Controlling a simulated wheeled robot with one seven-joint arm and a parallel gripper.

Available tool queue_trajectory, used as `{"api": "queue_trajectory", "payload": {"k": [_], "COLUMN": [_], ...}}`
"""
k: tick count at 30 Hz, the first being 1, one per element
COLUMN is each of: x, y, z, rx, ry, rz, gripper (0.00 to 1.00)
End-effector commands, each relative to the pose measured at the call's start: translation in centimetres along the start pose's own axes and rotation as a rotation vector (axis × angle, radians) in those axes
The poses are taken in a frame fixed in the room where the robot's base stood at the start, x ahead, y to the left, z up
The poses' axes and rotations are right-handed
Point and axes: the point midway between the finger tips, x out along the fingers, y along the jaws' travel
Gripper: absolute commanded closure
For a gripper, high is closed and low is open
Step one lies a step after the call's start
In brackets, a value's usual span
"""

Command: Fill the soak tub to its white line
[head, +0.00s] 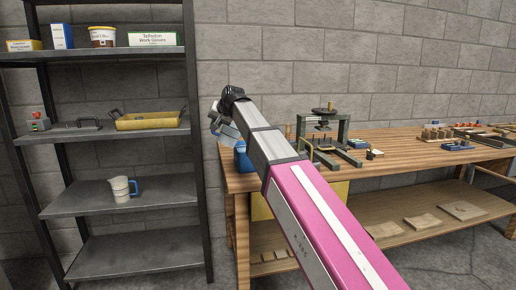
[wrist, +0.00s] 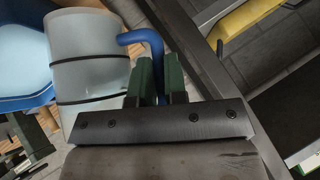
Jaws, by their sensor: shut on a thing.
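My gripper (wrist: 158,80) is shut on the blue handle (wrist: 140,37) of a translucent pale jug with dark bands (wrist: 90,55). In the head view the held jug (head: 229,132) shows in part at the end of my arm, above the bench's left end. The blue soak tub (head: 242,161) stands there, partly hidden by my arm. In the wrist view the tub (wrist: 42,97) is at the left edge beside the jug, with a pale blue surface inside. I cannot make out the white line, the jug's contents or any pouring.
A metal shelf unit (head: 82,260) stands left of the wooden bench (head: 400,146). It holds another jug (head: 122,188), a yellow tray (head: 150,121) and boxes. A press (head: 324,135) stands on the bench, right of the tub. Small tools lie farther right.

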Motion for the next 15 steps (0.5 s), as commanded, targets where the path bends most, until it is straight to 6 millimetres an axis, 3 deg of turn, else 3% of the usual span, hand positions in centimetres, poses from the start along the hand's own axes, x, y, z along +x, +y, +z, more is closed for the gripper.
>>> {"api": "queue_trajectory", "payload": {"k": [15], "x": [-0.40], "y": [0.50], "z": [-0.60], "rx": [0.040], "ry": [-0.010], "rz": [-0.040], "gripper": [1.00]}}
